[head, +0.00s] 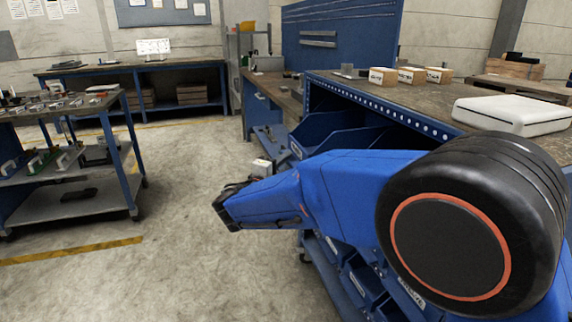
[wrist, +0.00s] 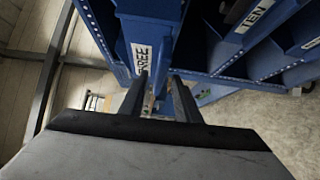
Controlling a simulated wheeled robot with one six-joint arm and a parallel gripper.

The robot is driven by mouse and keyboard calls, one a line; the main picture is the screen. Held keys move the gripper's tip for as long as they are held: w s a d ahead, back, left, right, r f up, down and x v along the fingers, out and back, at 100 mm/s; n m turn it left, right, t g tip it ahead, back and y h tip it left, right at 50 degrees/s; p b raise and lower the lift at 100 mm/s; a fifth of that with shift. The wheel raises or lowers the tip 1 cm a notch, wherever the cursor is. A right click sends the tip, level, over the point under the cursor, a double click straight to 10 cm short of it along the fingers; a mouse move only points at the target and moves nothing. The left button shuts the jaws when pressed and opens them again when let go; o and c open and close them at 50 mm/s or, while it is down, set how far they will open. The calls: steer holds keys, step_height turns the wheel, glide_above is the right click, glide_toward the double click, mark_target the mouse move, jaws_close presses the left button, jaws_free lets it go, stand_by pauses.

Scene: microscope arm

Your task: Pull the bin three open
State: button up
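The blue bin (wrist: 150,30) with a white label (wrist: 141,58), on which I can read "REE", is at the top middle of the wrist view. My gripper (wrist: 159,82) shows there as two dark fingers, set apart. A narrow blue part lies between the fingers, just below the label. I cannot tell whether the fingers touch it.
A bin labelled "TEN" (wrist: 256,14) and other blue bins are at the right of the wrist view. On the bench stand small boxes (head: 411,75) and a white case (head: 513,113). A blue cart (head: 75,192) stands at the left, with open floor between.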

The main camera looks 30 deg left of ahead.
steer(key=s+d, duration=0.1)
steer(key=s, duration=1.5)
steer(key=shift+s+d, duration=0.15)
steer(key=shift+s, duration=0.25)
